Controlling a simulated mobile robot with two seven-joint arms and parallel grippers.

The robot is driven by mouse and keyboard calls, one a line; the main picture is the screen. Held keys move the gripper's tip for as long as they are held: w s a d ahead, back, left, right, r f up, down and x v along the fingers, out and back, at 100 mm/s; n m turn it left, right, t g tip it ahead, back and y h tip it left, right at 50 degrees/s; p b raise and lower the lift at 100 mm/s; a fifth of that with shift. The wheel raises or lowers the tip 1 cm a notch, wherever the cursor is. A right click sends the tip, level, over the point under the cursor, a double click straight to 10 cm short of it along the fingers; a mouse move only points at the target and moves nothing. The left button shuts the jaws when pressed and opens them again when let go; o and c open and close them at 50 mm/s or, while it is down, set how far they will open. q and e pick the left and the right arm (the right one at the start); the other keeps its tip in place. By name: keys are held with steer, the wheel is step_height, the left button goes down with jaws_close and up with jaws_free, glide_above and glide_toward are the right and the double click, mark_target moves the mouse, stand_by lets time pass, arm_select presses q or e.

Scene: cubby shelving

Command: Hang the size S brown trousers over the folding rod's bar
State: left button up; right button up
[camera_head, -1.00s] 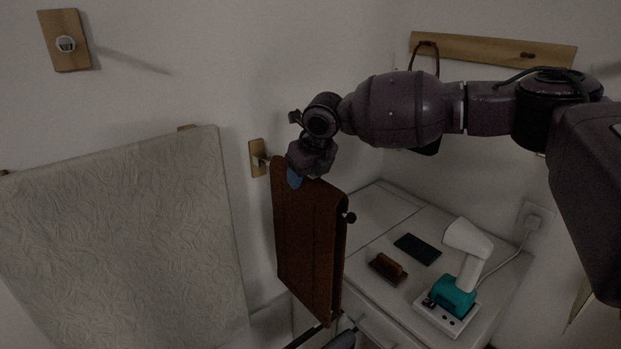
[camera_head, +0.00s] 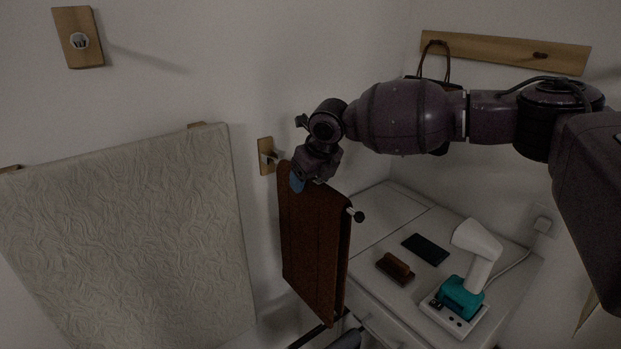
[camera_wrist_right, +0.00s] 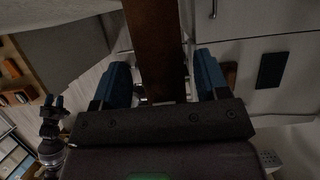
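The brown trousers (camera_head: 312,245) hang folded over the folding rod's bar, with the bar's dark end knob (camera_head: 358,215) sticking out at their right. They also show as a brown strip in the right wrist view (camera_wrist_right: 155,45). My right gripper (camera_head: 298,181) is at the top left of the trousers, against the wall side. In the right wrist view its two blue fingers (camera_wrist_right: 163,85) stand apart on either side of the brown cloth, with gaps between. Most of the bar is hidden under the cloth. In the right wrist view a dark gripper-like part (camera_wrist_right: 54,108) shows at the left.
A white cabinet (camera_head: 385,215) stands at the right, bearing a brown brush (camera_head: 395,268), a dark flat pad (camera_head: 425,249) and a white-and-teal steamer (camera_head: 462,290). A pale textured cloth (camera_head: 130,230) hangs at the left. Wooden wall mounts (camera_head: 266,156) are on the wall.

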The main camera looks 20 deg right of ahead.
steer(key=shift+o, duration=0.8)
steer(key=shift+f, duration=0.1)
